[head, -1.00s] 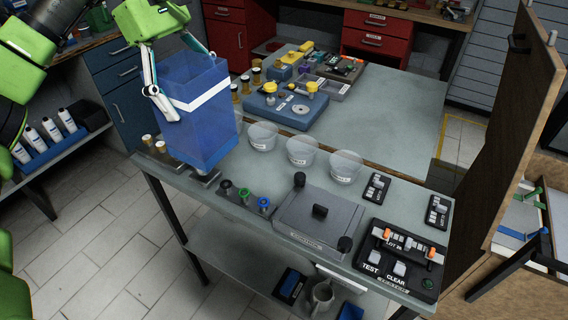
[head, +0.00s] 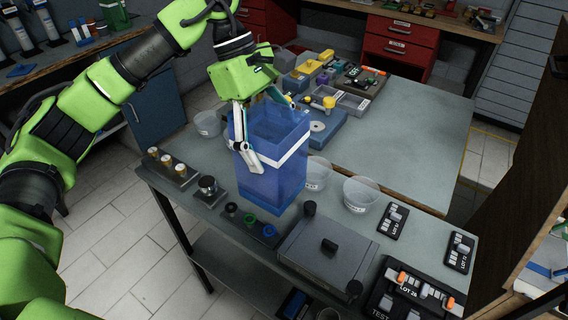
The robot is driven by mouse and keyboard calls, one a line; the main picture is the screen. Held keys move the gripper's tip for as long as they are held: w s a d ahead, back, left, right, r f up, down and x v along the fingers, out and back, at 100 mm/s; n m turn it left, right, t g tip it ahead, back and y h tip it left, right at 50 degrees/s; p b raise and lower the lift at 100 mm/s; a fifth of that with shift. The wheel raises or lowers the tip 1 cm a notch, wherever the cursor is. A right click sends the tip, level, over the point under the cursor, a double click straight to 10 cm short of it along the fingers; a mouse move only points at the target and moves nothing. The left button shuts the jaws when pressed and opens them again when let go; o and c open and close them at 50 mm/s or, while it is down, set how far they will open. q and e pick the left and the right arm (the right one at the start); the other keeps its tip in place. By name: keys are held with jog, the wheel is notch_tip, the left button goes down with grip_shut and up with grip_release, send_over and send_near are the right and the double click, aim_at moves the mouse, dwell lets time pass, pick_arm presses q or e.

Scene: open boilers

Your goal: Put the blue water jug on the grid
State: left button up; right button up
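The blue water jug (head: 272,178) is a tall, see-through square container with a white band near its top. It is upright at the middle of the near bench, behind the small coloured knobs. My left gripper (head: 262,138) is at its upper left part, one finger on the outer front face and the other at the far side of the rim, closed on the jug. Whether the jug's bottom touches the bench is hard to tell. I cannot make out a clear grid; a small metal plate with a dark round piece (head: 208,187) lies left of the jug. My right gripper is out of view.
Clear cups stand beside and behind the jug, one at left (head: 208,124) and one at right (head: 361,193). A grey box with a black handle (head: 327,252) is in front right. The bench (head: 415,145) is bare at back right.

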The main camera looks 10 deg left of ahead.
aim_at(292, 191)
pick_arm(q)
jog(key=p+x, duration=0.2)
jog(key=x, duration=0.3)
jog(key=shift+d+f, duration=0.1)
jog(key=shift+f, duration=0.1)
jog(key=shift+w+f, duration=0.1)
jog(key=shift+f, duration=0.1)
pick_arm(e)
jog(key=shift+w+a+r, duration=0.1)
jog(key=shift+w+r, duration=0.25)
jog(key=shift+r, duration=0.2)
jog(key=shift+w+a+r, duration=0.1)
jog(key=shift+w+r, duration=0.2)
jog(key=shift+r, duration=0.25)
pick_arm(q)
jog(key=o, duration=1.3)
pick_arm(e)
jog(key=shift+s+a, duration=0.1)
